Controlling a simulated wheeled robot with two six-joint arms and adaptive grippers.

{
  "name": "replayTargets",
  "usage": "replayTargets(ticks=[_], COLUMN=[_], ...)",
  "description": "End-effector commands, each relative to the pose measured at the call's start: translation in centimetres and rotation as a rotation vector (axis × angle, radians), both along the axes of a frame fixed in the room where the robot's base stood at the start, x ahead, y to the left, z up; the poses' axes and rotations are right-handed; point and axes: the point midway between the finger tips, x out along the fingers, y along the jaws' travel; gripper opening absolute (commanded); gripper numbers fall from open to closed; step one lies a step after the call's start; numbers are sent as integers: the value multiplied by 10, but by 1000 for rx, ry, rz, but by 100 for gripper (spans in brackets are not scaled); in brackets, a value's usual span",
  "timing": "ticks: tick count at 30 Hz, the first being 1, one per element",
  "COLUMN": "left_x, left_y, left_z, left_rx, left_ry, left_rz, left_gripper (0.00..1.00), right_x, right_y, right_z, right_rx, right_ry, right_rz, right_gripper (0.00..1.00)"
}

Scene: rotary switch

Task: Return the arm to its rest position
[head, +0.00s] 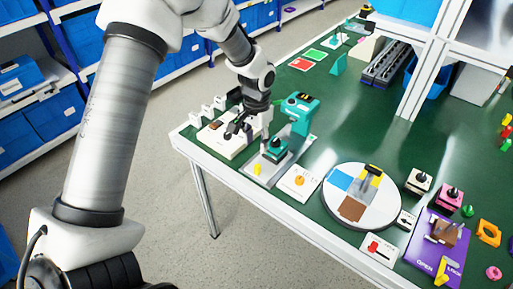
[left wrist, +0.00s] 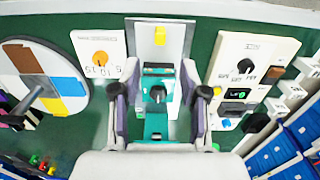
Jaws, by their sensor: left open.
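My left gripper (head: 248,130) hangs over the near-left corner of the green table, its arm coming from the upper left. In the left wrist view its two fingers (left wrist: 157,80) are spread with nothing held between them. A teal machine (head: 301,108) stands beside it in the head view; in the left wrist view the teal machine (left wrist: 156,122) shows between and below the fingers. A white panel with black rotary knobs (head: 222,140) is partly hidden by the gripper; the wrist view shows this panel (left wrist: 262,50) right of the fingers. My right gripper is not in view.
A white card with an orange dial (head: 300,181) and a round turntable (head: 340,212) lie along the near edge. Small white blocks (left wrist: 277,107) stand beside the knob panel. Blue bins on shelves (head: 195,60) are behind the arm. A white frame (head: 425,75) stands at the right.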

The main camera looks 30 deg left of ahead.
Motion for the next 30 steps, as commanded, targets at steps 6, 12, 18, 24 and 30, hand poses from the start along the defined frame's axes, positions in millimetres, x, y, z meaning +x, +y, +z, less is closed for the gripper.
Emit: replayTargets(ticks=[6, 12, 18, 24, 30], left_x=[0, 0, -34, -169, -319], left_y=[0, 0, -7, -46, -89], left_z=[0, -1, -60, -166, -225], left_rx=[0, 0, 16, -9, -39], left_ry=[0, 1, 138, 412, 400], left_rz=[0, 0, -23, -51, 27], left_gripper=[44, 44, 44, 44, 44], right_x=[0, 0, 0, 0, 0], right_y=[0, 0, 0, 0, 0], right_z=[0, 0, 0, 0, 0], right_rx=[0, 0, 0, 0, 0], right_ry=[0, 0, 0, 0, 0], right_rz=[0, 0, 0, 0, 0], right_gripper=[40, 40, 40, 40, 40])
